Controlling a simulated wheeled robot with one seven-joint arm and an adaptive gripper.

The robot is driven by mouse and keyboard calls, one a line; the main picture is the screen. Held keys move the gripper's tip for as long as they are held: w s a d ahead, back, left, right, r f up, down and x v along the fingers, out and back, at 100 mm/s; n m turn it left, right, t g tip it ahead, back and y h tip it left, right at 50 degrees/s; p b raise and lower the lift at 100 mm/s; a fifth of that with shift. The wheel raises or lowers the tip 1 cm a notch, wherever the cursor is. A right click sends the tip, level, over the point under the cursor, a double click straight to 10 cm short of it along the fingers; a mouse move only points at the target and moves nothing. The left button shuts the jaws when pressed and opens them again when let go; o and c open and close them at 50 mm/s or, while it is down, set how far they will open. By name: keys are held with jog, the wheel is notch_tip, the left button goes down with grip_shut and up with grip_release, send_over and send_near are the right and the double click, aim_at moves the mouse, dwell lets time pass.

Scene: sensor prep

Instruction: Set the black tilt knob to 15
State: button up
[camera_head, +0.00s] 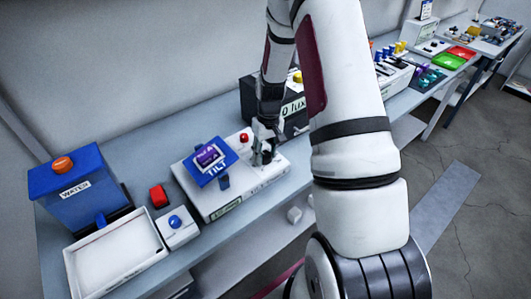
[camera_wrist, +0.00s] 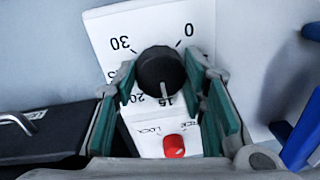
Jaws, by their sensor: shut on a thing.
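The black tilt knob (camera_wrist: 158,66) sits on a white panel (camera_wrist: 185,20) with a printed scale showing 0, 15, 20 and 30. The knob's pale pointer line points down in the wrist view, at or very near the 15 mark. My gripper (camera_wrist: 160,84) has one green-padded finger on each side of the knob and is shut on it. In the head view my gripper (camera_head: 264,152) reaches down to the right part of the white tilt unit (camera_head: 215,207), hiding the knob there.
A red lock knob (camera_wrist: 174,146) sits just below the tilt knob. The unit carries a blue tilt platform (camera_head: 228,158) left of my gripper. A black lux box (camera_head: 250,98) stands behind. A blue water tank (camera_head: 75,200) and white tray (camera_head: 78,275) are at left.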

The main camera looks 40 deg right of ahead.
aim_at(268, 154)
dwell(0.3)
jog(key=o, duration=1.2)
jog(key=r, duration=1.2)
jog(key=shift+d, duration=0.35)
